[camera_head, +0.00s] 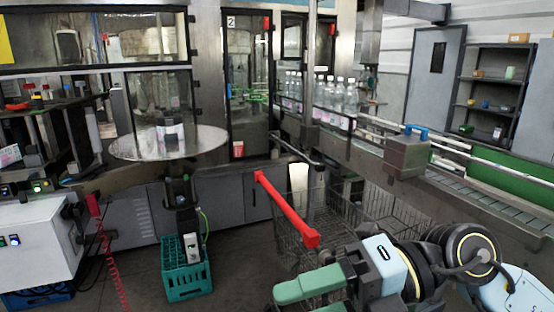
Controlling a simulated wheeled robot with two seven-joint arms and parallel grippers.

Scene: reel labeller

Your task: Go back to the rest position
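My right arm comes in from the lower right corner. Its gripper (296,297), with green finger parts, points left at the bottom edge, in front of the wire cart. The lower part of this gripper is cut off by the frame edge, so I cannot tell whether its fingers are apart. Nothing is visibly held in it. My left arm and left gripper are not in view.
A wire cart (272,240) with a red handle (287,208) stands close behind my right gripper. A teal crate (187,281) is on the floor, left of centre. A round metal table (125,147) and a conveyor (480,200) with bottles (350,98) lie beyond. Floor between crate and cart is clear.

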